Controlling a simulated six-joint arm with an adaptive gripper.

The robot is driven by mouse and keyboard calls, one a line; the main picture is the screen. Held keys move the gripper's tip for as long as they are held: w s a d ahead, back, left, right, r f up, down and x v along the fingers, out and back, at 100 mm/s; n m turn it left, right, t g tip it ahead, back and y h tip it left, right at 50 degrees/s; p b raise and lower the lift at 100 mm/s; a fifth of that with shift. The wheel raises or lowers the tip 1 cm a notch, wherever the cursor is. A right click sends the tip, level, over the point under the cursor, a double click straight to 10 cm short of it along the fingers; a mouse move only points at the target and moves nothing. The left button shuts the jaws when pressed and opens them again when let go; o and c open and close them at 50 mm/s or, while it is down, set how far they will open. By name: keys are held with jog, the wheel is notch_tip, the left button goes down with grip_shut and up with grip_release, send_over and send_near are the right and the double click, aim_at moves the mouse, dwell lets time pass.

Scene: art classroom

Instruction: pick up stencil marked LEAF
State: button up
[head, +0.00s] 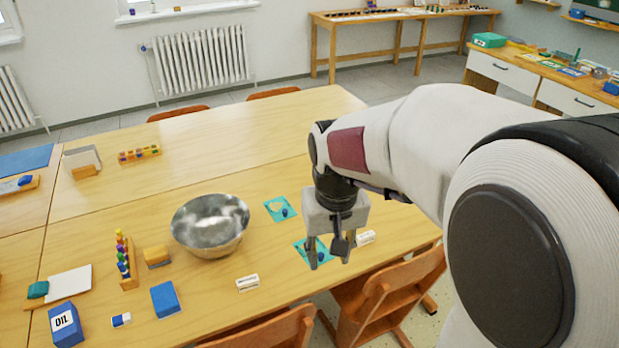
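Two teal stencil cards with blue knobs lie on the wooden table in the head view. One stencil (276,202) lies right of the metal bowl and shows a pale cut-out shape. The other stencil (300,246) lies closer to the table's near edge, partly hidden by my gripper (329,263). My gripper points down over this nearer stencil. Its two fingers are apart, with the blue knob showing between them near the left finger. I cannot tell whether the fingertips touch the card. I cannot read the word LEAF on either card.
Small white labelled blocks lie on both sides of the nearer stencil, left (247,282) and right (365,238). A metal bowl (209,224) stands to the left, with a blue box (165,298) before it. Chairs (388,290) line the near edge. The table's far right is clear.

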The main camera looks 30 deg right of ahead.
jog(key=w+d+f+m, duration=0.1)
jog(key=w+d+f, duration=0.6)
jog(key=w, duration=0.1)
jog(key=w+d+f+m, duration=0.2)
jog(key=w+d+f, duration=0.6)
jog(key=w+d+f+m+h, duration=0.1)
jog(key=w+d+f+m, duration=0.1)
jog(key=w+d+f, duration=0.5)
jog(key=shift+w+d+f, duration=0.2)
jog(key=shift+w, duration=0.35)
jog(key=shift+w+d+f, duration=0.15)
jog(key=shift+w+d, duration=0.05)
jog(key=shift+w, duration=0.3)
jog(key=w+d, duration=0.2)
jog(key=w, duration=0.1)
jog(key=shift+f+m, duration=0.2)
jog(key=shift+m, duration=0.2)
jog(key=w+d+r+m+t+h, duration=0.1)
jog(key=w+d+r, duration=0.1)
jog(key=w+r, duration=0.1)
jog(key=shift+w+d+r+t, duration=0.15)
jog(key=shift+w+r+t, duration=0.25)
jog(key=shift+w, duration=0.3)
jog(key=shift+f, duration=0.1)
jog(key=shift+x, duration=1.25)
jog(key=shift+f, duration=0.15)
jog(key=shift+x, duration=2.45)
